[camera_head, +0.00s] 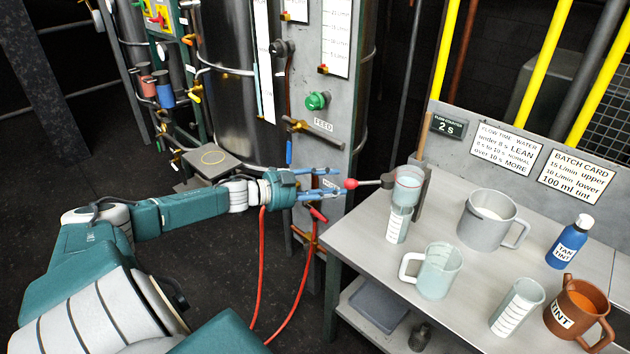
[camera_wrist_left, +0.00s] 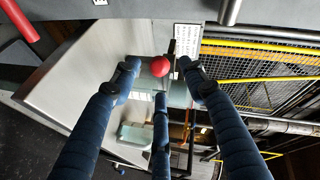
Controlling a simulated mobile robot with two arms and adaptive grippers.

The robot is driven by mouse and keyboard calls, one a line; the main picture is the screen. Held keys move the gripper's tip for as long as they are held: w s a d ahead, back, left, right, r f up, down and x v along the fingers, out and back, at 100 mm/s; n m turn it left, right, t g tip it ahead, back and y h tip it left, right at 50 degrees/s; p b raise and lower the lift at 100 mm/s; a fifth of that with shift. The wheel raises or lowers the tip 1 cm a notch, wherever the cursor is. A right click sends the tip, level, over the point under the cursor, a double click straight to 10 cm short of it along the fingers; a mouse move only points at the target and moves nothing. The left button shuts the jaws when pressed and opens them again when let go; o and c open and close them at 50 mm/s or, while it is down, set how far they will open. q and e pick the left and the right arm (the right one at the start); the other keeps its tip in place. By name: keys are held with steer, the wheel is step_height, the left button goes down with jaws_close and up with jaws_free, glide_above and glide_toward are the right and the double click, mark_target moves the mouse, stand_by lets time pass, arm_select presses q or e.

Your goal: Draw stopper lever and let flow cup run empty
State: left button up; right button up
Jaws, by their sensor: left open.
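The stopper lever ends in a red ball knob (camera_head: 351,184) at the left of the flow cup (camera_head: 408,183), which is clear, holds liquid and is held on a stand at the table's back left. A clear graduated cylinder (camera_head: 398,224) stands under the cup. The counter (camera_head: 449,125) reads 2 s. My left gripper (camera_head: 340,186) is open just left of the knob, fingers pointing at it. In the left wrist view the red knob (camera_wrist_left: 160,66) lies beyond and between the spread blue fingers (camera_wrist_left: 158,75); a gap seems to remain. My right gripper is not in view.
A panel with valves (camera_head: 330,130) rises behind my left arm.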

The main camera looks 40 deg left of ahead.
arm_select(q)
steer(key=shift+v, duration=2.6)
stand_by(4.3)
